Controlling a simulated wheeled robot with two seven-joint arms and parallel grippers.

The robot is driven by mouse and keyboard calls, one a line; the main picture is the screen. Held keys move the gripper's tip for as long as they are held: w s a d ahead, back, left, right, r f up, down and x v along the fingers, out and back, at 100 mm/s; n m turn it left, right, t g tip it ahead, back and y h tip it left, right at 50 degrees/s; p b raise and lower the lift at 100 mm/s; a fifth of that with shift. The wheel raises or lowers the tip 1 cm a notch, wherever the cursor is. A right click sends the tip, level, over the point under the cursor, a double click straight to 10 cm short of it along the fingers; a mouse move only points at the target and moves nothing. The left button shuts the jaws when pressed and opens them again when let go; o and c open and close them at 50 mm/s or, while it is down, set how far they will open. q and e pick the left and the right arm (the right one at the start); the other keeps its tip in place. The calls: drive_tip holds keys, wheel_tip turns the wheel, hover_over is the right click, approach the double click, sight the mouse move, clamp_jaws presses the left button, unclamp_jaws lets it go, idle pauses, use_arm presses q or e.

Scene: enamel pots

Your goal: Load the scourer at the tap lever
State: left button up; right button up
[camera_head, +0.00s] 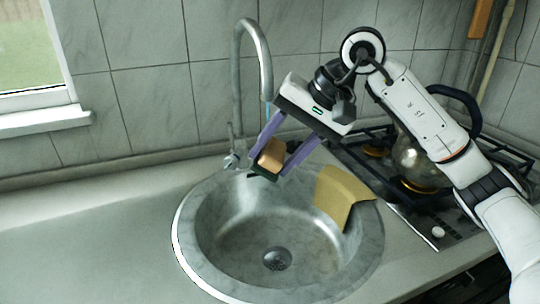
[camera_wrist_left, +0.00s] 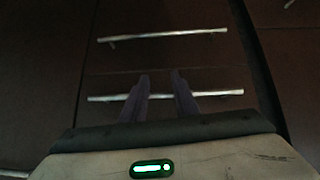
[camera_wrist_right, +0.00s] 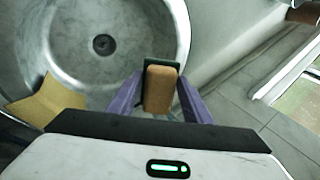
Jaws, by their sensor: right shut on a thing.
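The scourer (camera_head: 272,154) is a tan block with a dark green layer on one face. My right gripper (camera_head: 266,176) is shut on it, one purple finger on each side, above the back rim of the sink. It also shows between the fingers in the right wrist view (camera_wrist_right: 160,90). The tap lever (camera_head: 232,158) is at the tap's base, just left of the scourer, with a visible gap in the head view. In the left wrist view my left gripper (camera_wrist_left: 161,78) is empty, its fingers a little apart, facing dark cabinet fronts.
The round steel sink (camera_head: 207,265) lies below the right gripper. The tall curved tap (camera_head: 238,80) stands behind it. A yellow cloth (camera_head: 340,192) drapes over the sink's right rim. A glass kettle (camera_head: 418,160) stands on the stove at right. The counter (camera_head: 90,225) left is clear.

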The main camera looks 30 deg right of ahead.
drive_tip(key=s+a+b, duration=0.2)
drive_tip(key=s, duration=0.4)
drive_tip(key=shift+s, duration=0.3)
drive_tip(key=shift+a, duration=0.1)
idle(1.2)
drive_tip(key=s+a+r+p, duration=0.1)
drive_tip(key=s+r, duration=0.3)
drive_tip(key=shift+s+a+p, duration=0.3)
drive_tip(key=shift+s+p, duration=0.05)
idle(0.4)
